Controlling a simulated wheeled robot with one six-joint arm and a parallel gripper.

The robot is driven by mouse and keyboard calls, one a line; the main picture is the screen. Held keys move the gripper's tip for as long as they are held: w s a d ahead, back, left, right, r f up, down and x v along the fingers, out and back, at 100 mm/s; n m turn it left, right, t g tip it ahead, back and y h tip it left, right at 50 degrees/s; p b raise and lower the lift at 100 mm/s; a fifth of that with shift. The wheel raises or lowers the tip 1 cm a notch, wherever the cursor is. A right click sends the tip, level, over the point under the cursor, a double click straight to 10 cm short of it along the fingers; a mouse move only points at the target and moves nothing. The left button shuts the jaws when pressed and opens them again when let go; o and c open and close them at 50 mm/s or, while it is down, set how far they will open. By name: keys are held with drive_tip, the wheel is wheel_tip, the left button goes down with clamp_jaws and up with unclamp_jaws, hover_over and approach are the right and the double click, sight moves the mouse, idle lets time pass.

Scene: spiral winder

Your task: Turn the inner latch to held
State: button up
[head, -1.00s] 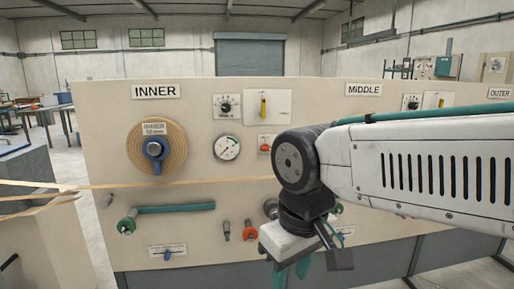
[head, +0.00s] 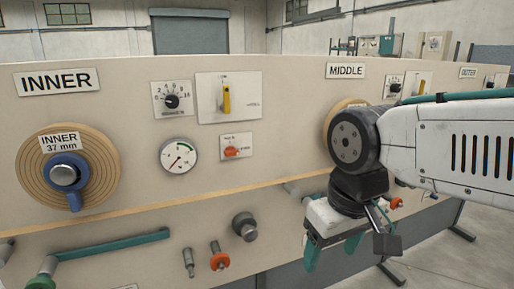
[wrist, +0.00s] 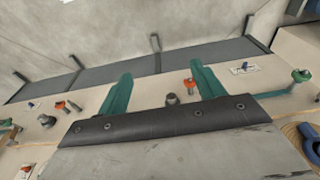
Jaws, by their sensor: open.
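The inner section, under the INNER sign (head: 55,81), has a yellow lever (head: 226,97) upright on a white plate. Below it is a small orange knob (head: 231,152) on a labelled plate. The plate lettering is too small to read, so I cannot tell which one is the inner latch or its setting. My gripper (head: 331,252) is open and empty, hanging in front of the panel, to the right of and lower than both parts. In the wrist view its green fingers (wrist: 163,88) stand apart with nothing gripped.
A tan wound disc with a blue handle (head: 74,200), a gauge (head: 180,156), a black dial (head: 171,101) and a green bar (head: 110,244) are on the panel (head: 290,130). A tan strip (head: 150,211) crosses it. Several knobs stick out low down. Floor shows at right.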

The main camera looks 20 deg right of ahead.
drive_tip(key=w+f+t, duration=0.2)
drive_tip(key=w+t, duration=0.5)
drive_tip(key=w, duration=1.7)
drive_tip(key=t, duration=0.9)
approach(233, 153)
drive_tip(key=w, duration=0.9)
drive_tip(key=shift+w+f, duration=0.2)
drive_tip(key=shift+w, duration=0.05)
drive_tip(key=c, duration=1)
